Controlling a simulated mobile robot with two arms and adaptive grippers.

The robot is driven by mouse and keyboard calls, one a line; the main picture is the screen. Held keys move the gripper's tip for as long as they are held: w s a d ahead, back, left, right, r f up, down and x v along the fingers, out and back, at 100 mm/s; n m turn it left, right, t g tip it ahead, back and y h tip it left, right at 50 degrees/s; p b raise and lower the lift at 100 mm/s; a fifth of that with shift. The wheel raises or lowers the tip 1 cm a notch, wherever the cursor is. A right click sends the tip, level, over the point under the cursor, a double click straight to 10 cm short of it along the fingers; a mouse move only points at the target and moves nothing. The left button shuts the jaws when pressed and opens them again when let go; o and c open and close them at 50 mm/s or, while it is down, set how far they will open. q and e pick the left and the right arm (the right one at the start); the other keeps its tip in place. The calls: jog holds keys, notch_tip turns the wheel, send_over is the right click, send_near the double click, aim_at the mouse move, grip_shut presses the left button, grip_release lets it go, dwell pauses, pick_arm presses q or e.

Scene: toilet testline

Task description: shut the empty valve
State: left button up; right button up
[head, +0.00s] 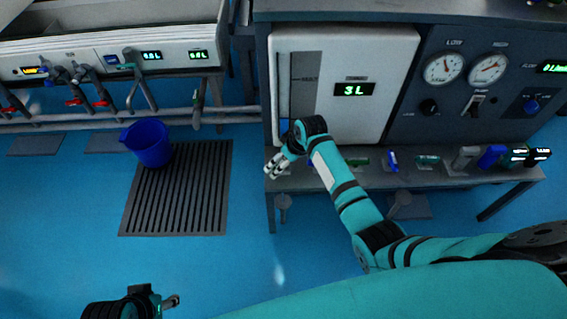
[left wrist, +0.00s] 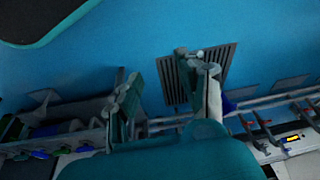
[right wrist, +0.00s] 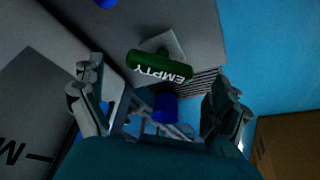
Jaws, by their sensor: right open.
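The empty valve (right wrist: 160,67) shows in the right wrist view as a dark green handle with "EMPTY" in white letters, on a grey mount. In that view it lies between and beyond the fingers of my right gripper (right wrist: 150,92), which are spread apart with nothing between them. In the head view my right gripper (head: 278,163) is at the left end of the bench, below the display cabinet; I cannot pick out the valve there. My left gripper (head: 172,300) is at the bottom left, away from the bench. Its fingers (left wrist: 168,75) stand apart and empty in the left wrist view.
A blue bucket (head: 147,142) stands on a dark floor grate (head: 180,190). The cabinet (head: 378,62) reads "3 L". Several small handles line the bench edge (head: 440,180). A trough (head: 120,45) with taps is at the back left. Open blue floor lies in front.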

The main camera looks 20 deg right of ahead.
pick_arm(q)
jog(key=shift+v, duration=1.05)
pick_arm(e)
jog(key=shift+x, duration=0.85)
jog(key=c, duration=1.1)
pick_arm(q)
jog(key=shift+r, duration=0.1)
